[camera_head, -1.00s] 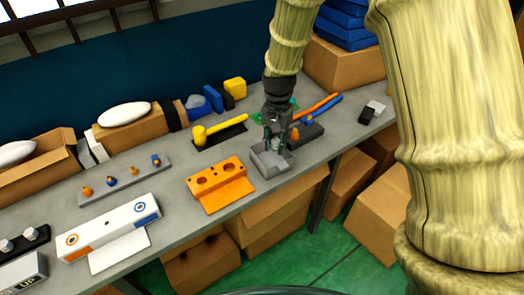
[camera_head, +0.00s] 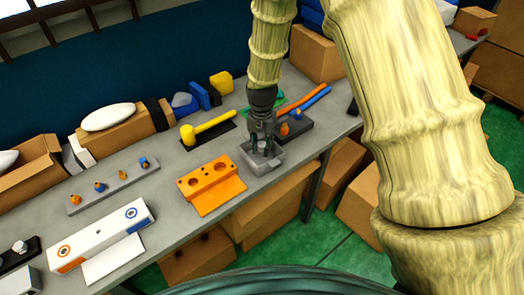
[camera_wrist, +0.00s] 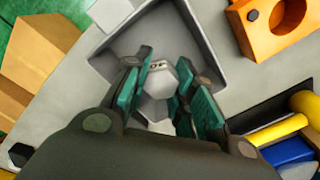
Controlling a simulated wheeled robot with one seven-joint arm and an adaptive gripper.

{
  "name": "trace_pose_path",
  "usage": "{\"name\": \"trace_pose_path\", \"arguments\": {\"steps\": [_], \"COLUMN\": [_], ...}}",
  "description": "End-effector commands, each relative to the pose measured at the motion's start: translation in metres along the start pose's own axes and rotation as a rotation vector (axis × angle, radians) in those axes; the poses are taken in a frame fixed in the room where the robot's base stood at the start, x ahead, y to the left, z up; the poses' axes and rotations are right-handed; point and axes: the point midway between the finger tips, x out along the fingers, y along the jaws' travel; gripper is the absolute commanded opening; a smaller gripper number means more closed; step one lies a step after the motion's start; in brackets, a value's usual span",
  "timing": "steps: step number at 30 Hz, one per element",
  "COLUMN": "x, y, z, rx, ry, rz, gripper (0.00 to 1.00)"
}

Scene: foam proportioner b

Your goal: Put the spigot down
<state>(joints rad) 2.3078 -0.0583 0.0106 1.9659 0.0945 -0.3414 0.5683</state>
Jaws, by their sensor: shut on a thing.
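The spigot (camera_wrist: 160,79) shows in the wrist view as a pale grey piece with a hexagonal head and small dark marks on its face. My gripper (camera_wrist: 162,88) is shut on it, with teal finger pads on both sides. In the head view my gripper (camera_head: 262,146) points down into a shallow grey tray (camera_head: 265,169) on the bench. The tray's walls also surround the spigot in the wrist view (camera_wrist: 205,45). The fingers hide much of the spigot, and I cannot tell whether it touches the tray floor.
An orange block with holes (camera_head: 212,186) stands left of the tray. A yellow hammer (camera_head: 207,128) lies behind it. A dark holder (camera_head: 293,129) with orange and blue handles is close on the right. A white box (camera_head: 103,235) and grey strip (camera_head: 112,187) lie farther left.

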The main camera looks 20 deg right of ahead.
Motion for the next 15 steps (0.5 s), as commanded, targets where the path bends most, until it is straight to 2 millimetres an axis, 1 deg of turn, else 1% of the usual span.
{"name": "trace_pose_path", "arguments": {"steps": [6,9,15], "x": [0.023,0.031,0.035], "y": [0.001,0.002,0.001], "z": [0.000,0.000,0.000], "rx": [0.002,0.002,0.002], "ry": [-0.001,-0.001,0.000], "rz": [0.001,0.001,0.000], "gripper": [0.01,0.01,0.01]}}
